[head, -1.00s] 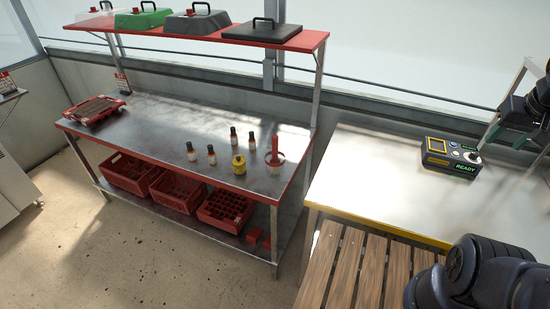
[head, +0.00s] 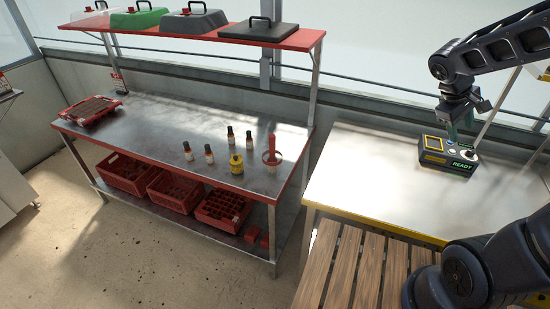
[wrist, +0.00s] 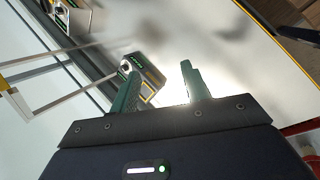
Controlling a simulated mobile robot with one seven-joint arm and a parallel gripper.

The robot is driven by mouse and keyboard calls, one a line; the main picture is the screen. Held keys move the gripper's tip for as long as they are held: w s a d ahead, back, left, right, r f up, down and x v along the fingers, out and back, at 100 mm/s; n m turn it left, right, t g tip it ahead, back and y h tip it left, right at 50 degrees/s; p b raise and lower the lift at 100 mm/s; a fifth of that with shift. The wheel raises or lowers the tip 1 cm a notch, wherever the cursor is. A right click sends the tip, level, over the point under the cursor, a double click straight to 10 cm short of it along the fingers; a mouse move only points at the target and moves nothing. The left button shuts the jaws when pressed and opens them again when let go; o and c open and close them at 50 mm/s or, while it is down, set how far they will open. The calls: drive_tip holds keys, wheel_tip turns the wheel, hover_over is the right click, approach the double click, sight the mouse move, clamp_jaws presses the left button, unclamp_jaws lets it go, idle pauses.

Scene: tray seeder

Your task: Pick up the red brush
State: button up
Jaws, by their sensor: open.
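The red brush (head: 272,147) stands with its red handle upright near the right end of the metal bench (head: 150,125) in the head view. Its lower end is too small to make out clearly. My gripper (head: 464,122) is open and empty at the right, above the control box marked READY, well to the right of the brush. In the wrist view my gripper (wrist: 160,67) shows its two green fingers spread apart with nothing between them. I cannot make out the brush in the wrist view.
Several small bottles (head: 209,154) and a yellow container (head: 236,164) stand left of the brush. A red-edged shelf (head: 200,33) with covers runs above the bench. The control box (head: 447,154) sits on the right table (head: 370,180), whose middle is clear. Red crates (head: 222,212) lie below.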

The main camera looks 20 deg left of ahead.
drive_tip(key=w+a+f+n+t+h, duration=0.1)
drive_tip(key=w+a+f+n+t, duration=0.3)
drive_tip(key=a, duration=0.5)
drive_tip(key=w+a+f+n+t+h, duration=0.1)
drive_tip(key=a+f+n+t, duration=0.1)
drive_tip(key=a+n, duration=0.45)
drive_tip(key=w+a+f+n+t+h, duration=0.1)
drive_tip(key=w+a+f+n+t, duration=0.25)
drive_tip(key=a, duration=0.75)
drive_tip(key=n+t+y, duration=0.6)
drive_tip(key=n+y, duration=0.7)
drive_tip(key=n, duration=0.3)
approach(272, 147)
drive_tip(key=shift+g, duration=0.25)
drive_tip(key=x, duration=0.6)
drive_tip(key=shift+w+d+r, duration=0.15)
drive_tip(key=shift+d+r, duration=0.15)
drive_tip(key=shift+r, duration=0.05)
drive_tip(key=shift+a+f+x, duration=0.1)
drive_tip(key=shift+a+x, duration=0.1)
drive_tip(key=shift+x, duration=1.1)
drive_tip(key=shift+a+f+x, duration=0.15)
drive_tip(key=shift+a+x, duration=0.05)
drive_tip(key=shift+x, duration=1.05)
clamp_jaws()
